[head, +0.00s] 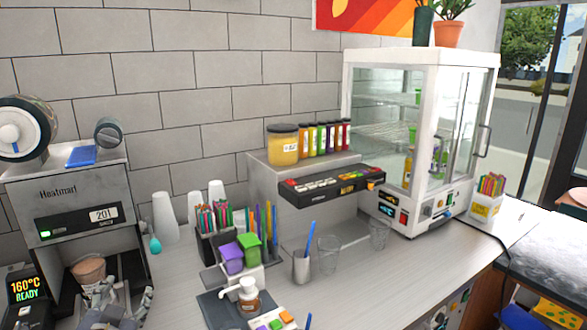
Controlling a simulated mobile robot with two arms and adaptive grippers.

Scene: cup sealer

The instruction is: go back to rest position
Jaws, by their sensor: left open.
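The cup sealer (75,205) stands at the left with a green light and a display reading 201. A brown-topped cup (88,272) sits in its lower bay. My left gripper (117,300) is at the bottom left, open, just in front of and to the right of the cup. Its fingers overlap the bay's front in the picture, and I cannot tell whether they touch anything. The lower part of the cup is partly hidden by the gripper. My right gripper is not in view.
Upturned white cups (166,218), a straw holder (215,235), a pump bottle (248,295) and clear cups (328,256) stand on the counter to the right. A glass display cabinet (425,60) is at the back right. The counter's front middle (375,290) is clear.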

